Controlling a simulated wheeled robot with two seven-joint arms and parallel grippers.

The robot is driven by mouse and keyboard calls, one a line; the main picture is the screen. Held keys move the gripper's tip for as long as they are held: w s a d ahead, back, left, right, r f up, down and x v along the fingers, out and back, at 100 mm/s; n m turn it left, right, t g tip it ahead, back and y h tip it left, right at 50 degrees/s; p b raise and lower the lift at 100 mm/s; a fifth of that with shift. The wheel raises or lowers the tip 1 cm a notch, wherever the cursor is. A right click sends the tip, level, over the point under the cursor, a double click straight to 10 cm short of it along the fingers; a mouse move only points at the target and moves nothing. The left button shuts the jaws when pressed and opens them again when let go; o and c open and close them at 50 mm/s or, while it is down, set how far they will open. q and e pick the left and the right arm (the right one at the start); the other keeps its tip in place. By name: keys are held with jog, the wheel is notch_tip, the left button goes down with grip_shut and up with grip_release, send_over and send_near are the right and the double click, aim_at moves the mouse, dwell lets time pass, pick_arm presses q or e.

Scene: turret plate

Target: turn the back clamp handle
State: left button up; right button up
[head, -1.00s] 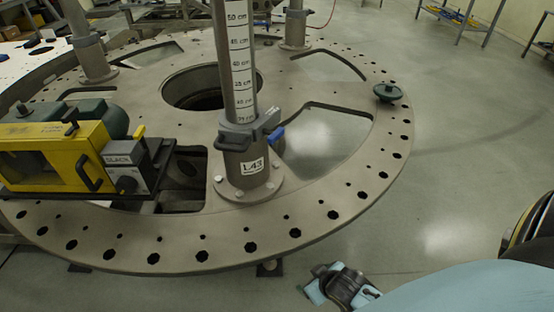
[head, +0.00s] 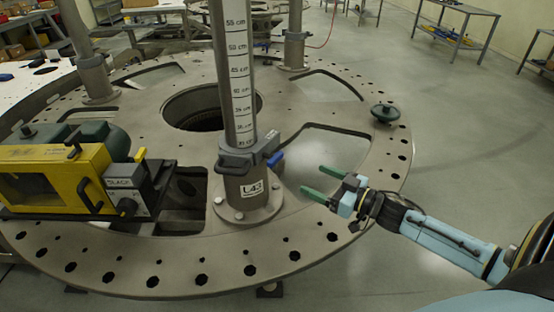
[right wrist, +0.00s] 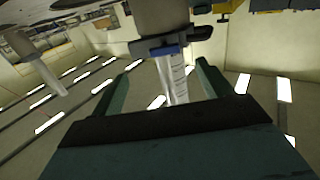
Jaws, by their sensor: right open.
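The near post (head: 240,70) carries a height scale and stands in a flanged base marked with a label. A grey clamp (head: 240,160) grips it, with a blue handle (head: 275,158) on its right side. My right gripper (head: 314,184) is open and empty, its green fingers pointing left toward the post base, apart from the handle. In the right wrist view the blue handle (right wrist: 165,51) and clamp (right wrist: 200,35) appear beyond and between the fingers. Two posts farther back, left (head: 92,70) and right (head: 294,40), have collars; no handle is clear on them. My left gripper is out of view.
The round turret plate (head: 225,272) has holes along its rim and large cutouts. A yellow machine (head: 50,180) sits at the left, close to the near post. A green knob (head: 385,112) stands on the right rim. The floor at right is open; tables (head: 460,12) stand behind.

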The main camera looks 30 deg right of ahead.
aim_at(278, 161)
jog(key=shift+y, duration=0.4)
jog(key=x, duration=0.8)
jog(key=p+x, duration=0.1)
jog(key=x, duration=0.4)
jog(key=shift+w+r, duration=0.1)
jog(key=shift+r, duration=0.3)
jog(key=shift+c, duration=0.5)
jog(key=c, duration=0.9)
jog(key=shift+n, duration=0.3)
